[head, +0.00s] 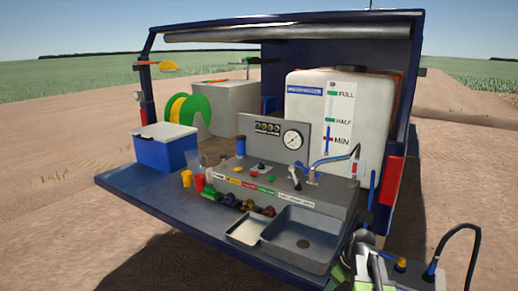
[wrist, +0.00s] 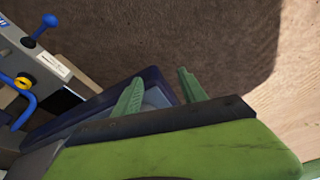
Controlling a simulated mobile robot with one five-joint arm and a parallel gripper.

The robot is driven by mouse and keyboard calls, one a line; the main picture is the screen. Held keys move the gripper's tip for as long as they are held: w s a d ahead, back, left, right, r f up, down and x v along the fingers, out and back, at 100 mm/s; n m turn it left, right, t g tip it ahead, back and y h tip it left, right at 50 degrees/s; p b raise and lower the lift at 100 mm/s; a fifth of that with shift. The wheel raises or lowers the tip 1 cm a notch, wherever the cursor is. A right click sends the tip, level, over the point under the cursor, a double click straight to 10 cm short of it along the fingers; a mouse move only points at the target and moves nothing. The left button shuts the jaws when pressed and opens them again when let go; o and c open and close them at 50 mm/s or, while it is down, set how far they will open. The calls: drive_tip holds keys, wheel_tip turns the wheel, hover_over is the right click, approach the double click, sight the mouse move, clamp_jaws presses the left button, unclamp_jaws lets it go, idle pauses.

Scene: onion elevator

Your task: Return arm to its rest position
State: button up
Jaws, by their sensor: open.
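My gripper (wrist: 160,80) shows in the wrist view with two green fingers spread apart and nothing between them. Behind the fingers is a dark blue edged shape with a pale grey-blue inside, partly hidden by the gripper; I cannot tell what it is. In the head view, grey and green parts at the bottom right, in front of the sink's right side, look like my arm's end. They are cut off by the frame, and the fingers are not clear there.
A truck bed holds a grey control panel (head: 268,195) with a gauge (head: 292,139), a sink (head: 305,238), a small tray (head: 248,231), a blue cooler (head: 166,151), a green reel (head: 198,106) and a white tank (head: 345,110). Bare dirt lies left of the tailgate (head: 140,187).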

drive_tip(key=s+a+m+g+h, duration=0.1)
drive_tip(key=s+a+m, duration=0.2)
drive_tip(key=a, duration=0.4)
drive_tip(key=s+a+m+g+h, duration=0.1)
drive_tip(key=s+a+m, duration=0.2)
drive_tip(key=a, duration=0.4)
drive_tip(key=shift+s+a+f+m, duration=0.4)
drive_tip(key=shift+m, duration=0.4)
drive_tip(key=shift+d, duration=0.1)
